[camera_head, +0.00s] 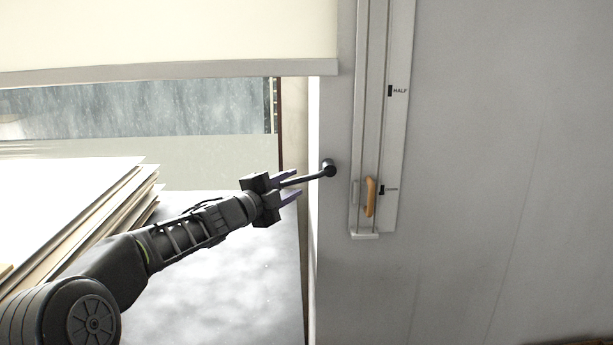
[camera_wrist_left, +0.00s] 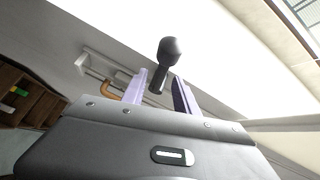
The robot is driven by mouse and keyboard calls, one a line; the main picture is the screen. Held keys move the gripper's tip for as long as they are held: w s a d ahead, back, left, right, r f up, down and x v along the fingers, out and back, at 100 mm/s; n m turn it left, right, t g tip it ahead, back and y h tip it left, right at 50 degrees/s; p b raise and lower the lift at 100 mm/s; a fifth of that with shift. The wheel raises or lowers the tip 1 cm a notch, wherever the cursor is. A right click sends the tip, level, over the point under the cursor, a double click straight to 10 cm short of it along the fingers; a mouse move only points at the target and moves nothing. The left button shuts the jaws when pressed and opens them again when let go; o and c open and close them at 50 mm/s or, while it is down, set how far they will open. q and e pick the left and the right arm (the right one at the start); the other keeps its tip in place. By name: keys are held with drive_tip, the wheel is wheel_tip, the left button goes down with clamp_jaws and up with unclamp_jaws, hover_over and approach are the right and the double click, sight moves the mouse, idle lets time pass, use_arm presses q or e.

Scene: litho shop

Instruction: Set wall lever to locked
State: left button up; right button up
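A black lever (camera_head: 309,176) with a thick dark round end (camera_head: 329,168) sits by the edge of the grey wall, its rod slanting down-left towards my left gripper. My left gripper (camera_head: 291,187) is open, with its two purple-grey fingers apart and the rod's near end at the upper finger in the head view. In the left wrist view, the lever (camera_wrist_left: 168,52) reaches down towards the gap between the fingertips (camera_wrist_left: 159,88), with space showing on both sides. I cannot tell whether they touch. No locked marking is readable at the lever. My right gripper is not in view.
Right of the lever, a vertical wall track (camera_head: 401,130) carries an orange handle (camera_head: 371,197) beside a lower, unreadable label; a HALF mark is above. A pale blind (camera_head: 165,35) hangs at upper left. Stacked boards (camera_head: 85,200) lie at left. Wall at right is clear.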

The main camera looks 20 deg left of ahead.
sight(306, 177)
use_arm(q)
drive_tip(key=p+x, duration=0.2)
drive_tip(key=x, duration=0.3)
drive_tip(key=shift+w+r, duration=0.1)
drive_tip(key=shift+w+d, duration=0.2)
drive_tip(key=shift+w, duration=0.3)
drive_tip(key=shift+c, duration=0.2)
clamp_jaws()
idle(0.7)
